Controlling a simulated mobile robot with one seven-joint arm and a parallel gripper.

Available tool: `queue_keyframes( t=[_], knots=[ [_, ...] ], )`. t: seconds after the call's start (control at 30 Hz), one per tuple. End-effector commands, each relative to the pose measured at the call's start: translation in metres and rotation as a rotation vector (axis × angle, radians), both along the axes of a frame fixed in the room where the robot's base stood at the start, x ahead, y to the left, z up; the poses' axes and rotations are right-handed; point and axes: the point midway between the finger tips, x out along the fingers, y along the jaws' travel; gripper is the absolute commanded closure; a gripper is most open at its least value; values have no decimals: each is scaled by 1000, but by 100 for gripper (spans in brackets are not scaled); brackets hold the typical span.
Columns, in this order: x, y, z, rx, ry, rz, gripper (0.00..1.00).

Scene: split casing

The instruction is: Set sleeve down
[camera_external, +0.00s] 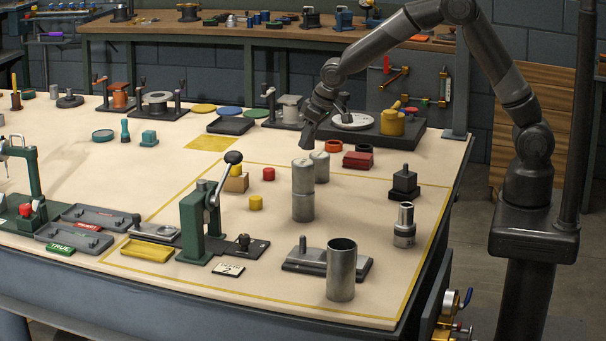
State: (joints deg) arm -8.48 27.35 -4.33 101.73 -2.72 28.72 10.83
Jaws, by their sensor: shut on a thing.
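My gripper (307,146) points down at the tops of two grey metal cylinders near the middle of the table. Directly below it is a tall grey sleeve (303,178), upright, with a seam lower down where it meets another grey cylindrical part (302,209). My gripper is shut, apparently on the sleeve; its fingertips are small and dark, and the contact is hard to make out. A second grey cylinder (321,168) stands just behind to the right. A wide hollow grey cylinder (341,272) with an open top stands upright at the front right.
A grey fixture plate with a peg (326,263) lies behind the hollow cylinder. A green lever press (200,225) stands to the left. A small steel fitting (404,226) and a black block (404,184) stand at right. Red and yellow pieces lie nearby. The tabletop between is partly clear.

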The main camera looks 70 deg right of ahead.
Motion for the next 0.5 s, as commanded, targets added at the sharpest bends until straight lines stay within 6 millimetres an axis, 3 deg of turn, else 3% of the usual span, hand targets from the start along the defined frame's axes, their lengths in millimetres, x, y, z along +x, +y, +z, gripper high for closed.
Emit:
queue_keyframes(
  t=[0.17, 0.27, 0.37, 0.5],
  knots=[
    [-2, -5, 4, 0, 0, 2, 94],
    [0, 3, 4, -1, 0, 15, 94],
    [7, 28, 5, -1, -1, 52, 94],
    [21, 90, 5, -3, -1, 142, 94]
  ],
)
